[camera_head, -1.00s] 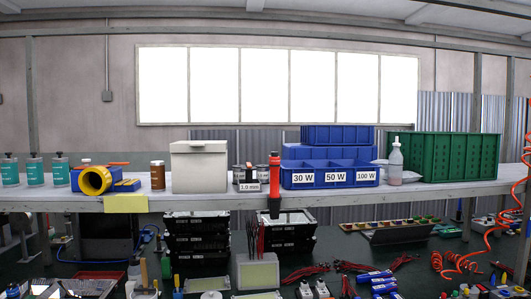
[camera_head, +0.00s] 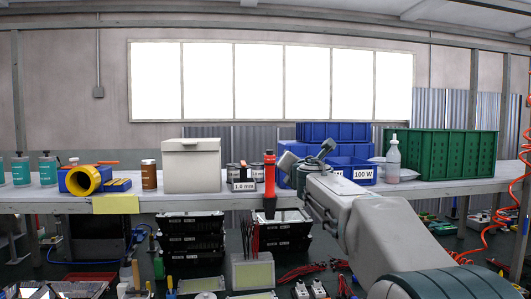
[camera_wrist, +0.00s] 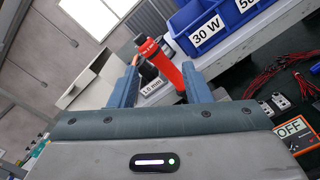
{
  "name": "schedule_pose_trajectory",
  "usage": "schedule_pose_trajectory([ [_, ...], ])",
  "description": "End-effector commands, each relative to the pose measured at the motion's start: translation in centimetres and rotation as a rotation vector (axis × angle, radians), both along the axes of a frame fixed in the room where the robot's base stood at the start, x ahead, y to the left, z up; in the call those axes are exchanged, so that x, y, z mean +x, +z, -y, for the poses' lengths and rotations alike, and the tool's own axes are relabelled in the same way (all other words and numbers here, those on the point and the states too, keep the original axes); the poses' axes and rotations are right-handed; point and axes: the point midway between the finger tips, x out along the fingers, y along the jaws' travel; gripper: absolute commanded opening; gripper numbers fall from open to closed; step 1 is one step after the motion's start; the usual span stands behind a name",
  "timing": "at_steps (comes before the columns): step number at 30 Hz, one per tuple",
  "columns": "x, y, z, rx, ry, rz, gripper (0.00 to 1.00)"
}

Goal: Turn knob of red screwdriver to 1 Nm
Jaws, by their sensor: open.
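The red screwdriver (camera_head: 269,173) stands upright at the front edge of the shelf, with its dark lower end in a black holder. It also shows in the wrist view (camera_wrist: 165,64), tilted in the picture, with a black knob (camera_wrist: 142,41) at its top end. My gripper (camera_head: 300,165) is just right of the screwdriver in the head view, in front of the blue bins. In the wrist view its two fingers (camera_wrist: 163,84) are spread, and the screwdriver appears between them, beyond the fingertips. Nothing is held. The knob's torque marking is too small to read.
Left of the screwdriver are a "1.0 mm" label (camera_head: 243,187), small cans and a white box (camera_head: 192,166). Blue bins (camera_head: 364,173) labelled by wattage stand close on the right, partly behind my arm. A green crate (camera_head: 450,155) is further right.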

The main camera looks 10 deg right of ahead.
Motion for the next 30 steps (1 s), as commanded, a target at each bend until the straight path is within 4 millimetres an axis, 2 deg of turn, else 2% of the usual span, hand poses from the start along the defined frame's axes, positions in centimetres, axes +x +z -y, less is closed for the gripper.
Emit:
schedule_pose_trajectory([
  [1, 1.4, 0.7, -0.3, -0.118, 0.04, 0.014, 0.44],
  [3, 2.7, 1.4, -0.8, -0.277, 0.092, 0.028, 0.44],
  [6, 4.0, 1.8, -1.1, -0.453, 0.141, 0.04, 0.44],
  [10, 4.8, 1.9, -1.3, -0.585, 0.176, 0.046, 0.44],
  [17, 6.4, 2.1, -1.5, -0.626, 0.187, 0.045, 0.44],
  [30, 12.8, 2.4, -2.6, -0.621, 0.186, 0.044, 0.44],
])
